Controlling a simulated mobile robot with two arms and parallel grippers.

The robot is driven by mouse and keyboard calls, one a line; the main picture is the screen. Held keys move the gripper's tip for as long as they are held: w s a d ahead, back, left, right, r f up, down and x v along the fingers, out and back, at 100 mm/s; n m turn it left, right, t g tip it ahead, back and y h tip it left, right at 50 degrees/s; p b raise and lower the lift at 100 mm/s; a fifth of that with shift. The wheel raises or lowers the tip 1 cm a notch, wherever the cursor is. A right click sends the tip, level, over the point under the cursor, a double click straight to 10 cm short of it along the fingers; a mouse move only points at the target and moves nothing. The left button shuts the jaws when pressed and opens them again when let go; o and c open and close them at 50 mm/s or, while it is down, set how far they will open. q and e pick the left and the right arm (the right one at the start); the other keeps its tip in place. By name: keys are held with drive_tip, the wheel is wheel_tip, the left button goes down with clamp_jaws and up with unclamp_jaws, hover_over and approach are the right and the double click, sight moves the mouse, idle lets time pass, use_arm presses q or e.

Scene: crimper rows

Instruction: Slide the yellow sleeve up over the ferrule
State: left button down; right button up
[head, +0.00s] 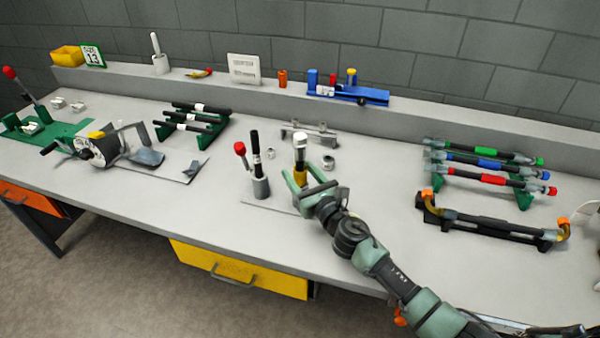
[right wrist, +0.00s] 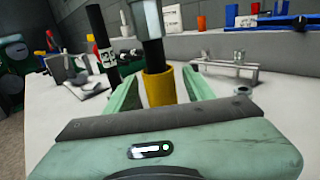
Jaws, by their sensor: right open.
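The yellow sleeve (head: 300,174) stands upright around a dark hose, low down; it also shows in the right wrist view (right wrist: 159,88). Above it, a dark stretch of hose shows, topped by a pale metal piece, seemingly the ferrule (head: 300,142), also seen in the right wrist view (right wrist: 147,18). My right gripper (head: 301,177) is open, with one green finger on each side of the sleeve. In the right wrist view, gaps seem to show between the fingers and the sleeve; contact is hard to tell. The sleeve's lower end is hidden. My left gripper is not in view.
A black hose (head: 256,152) and a red-knobbed lever (head: 240,150) stand close left of the sleeve. A metal bracket (head: 310,133) lies behind. A rack of banded hoses (head: 487,165) stands right. The bench front (head: 190,215) is clear.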

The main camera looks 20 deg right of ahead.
drive_tip(key=shift+w, duration=0.1)
drive_tip(key=c, duration=1)
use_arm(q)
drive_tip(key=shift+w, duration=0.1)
use_arm(e)
clamp_jaws()
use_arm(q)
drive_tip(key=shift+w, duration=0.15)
